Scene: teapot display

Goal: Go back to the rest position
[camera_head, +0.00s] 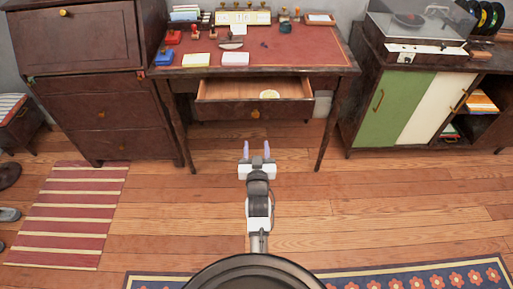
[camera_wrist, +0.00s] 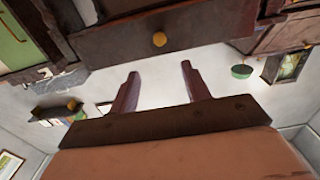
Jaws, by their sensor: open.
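My gripper (camera_head: 257,149) is open and empty in the head view, above the wooden floor in front of the desk (camera_head: 342,69). Its two fingers point toward the desk and are apart from it. In the wrist view my gripper (camera_wrist: 158,82) shows two spread fingers with nothing between them. The desk drawer (camera_head: 255,113) is pulled open, and a small pale yellow-white item (camera_head: 269,94) lies inside. The drawer front with its round yellow knob (camera_wrist: 159,40) shows beyond the fingers in the wrist view.
A dark wood cabinet (camera_head: 100,95) stands left of the desk. A sideboard with a green door (camera_head: 400,106) stands at right, with a record player (camera_head: 410,22) on top. A striped rug (camera_head: 72,215) lies at left and a flowered rug (camera_head: 420,277) in front. The floor between is clear.

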